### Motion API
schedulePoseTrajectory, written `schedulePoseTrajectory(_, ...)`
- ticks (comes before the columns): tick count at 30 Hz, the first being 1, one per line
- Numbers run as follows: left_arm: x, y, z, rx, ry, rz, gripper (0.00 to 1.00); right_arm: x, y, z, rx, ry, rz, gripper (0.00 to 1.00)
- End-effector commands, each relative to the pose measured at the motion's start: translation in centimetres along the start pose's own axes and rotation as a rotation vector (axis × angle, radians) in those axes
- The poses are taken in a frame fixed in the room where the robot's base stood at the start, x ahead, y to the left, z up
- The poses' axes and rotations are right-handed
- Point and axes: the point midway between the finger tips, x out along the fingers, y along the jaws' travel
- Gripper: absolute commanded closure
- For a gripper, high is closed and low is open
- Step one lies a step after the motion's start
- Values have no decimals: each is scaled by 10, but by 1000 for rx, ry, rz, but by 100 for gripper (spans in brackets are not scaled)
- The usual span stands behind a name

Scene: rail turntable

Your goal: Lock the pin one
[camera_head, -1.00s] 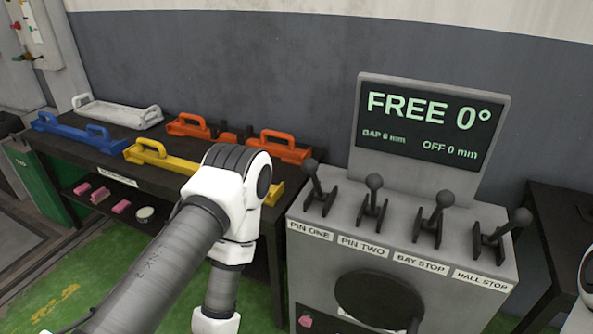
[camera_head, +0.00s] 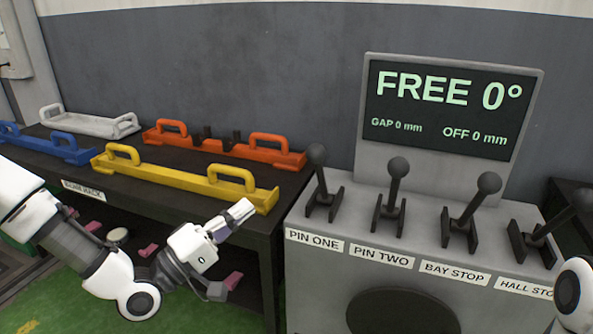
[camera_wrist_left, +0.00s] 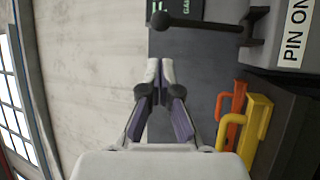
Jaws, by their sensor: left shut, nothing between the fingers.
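The PIN ONE lever (camera_head: 320,180) is a dark stick with a ball knob in a bracket, at the left end of the grey console above its PIN ONE label (camera_head: 314,240). It stands nearly upright. In the left wrist view the same lever (camera_wrist_left: 205,23) lies across the top of the turned picture. My left gripper (camera_head: 245,208) is shut and empty, left of the console and below the knob, apart from the lever. Its closed fingers also show in the left wrist view (camera_wrist_left: 154,75). The screen (camera_head: 448,110) reads FREE 0°, GAP 0 mm, OFF 0 mm.
To the right stand the PIN TWO (camera_head: 396,190), BAY STOP (camera_head: 472,208) and HALL STOP levers (camera_head: 550,222). A dark table (camera_head: 290,190) with yellow (camera_head: 190,180), orange (camera_head: 225,148), blue (camera_head: 45,146) and white (camera_head: 90,122) handled bars stands left, close behind my left gripper.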

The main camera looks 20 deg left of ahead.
Motion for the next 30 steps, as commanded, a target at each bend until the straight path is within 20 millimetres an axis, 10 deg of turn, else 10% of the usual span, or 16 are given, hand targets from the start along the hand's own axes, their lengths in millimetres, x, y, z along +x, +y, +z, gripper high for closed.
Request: schedulePoseTrajectory(30,140,-1,0,1,-1,-2,100,4,0,0,0,0,0,60)
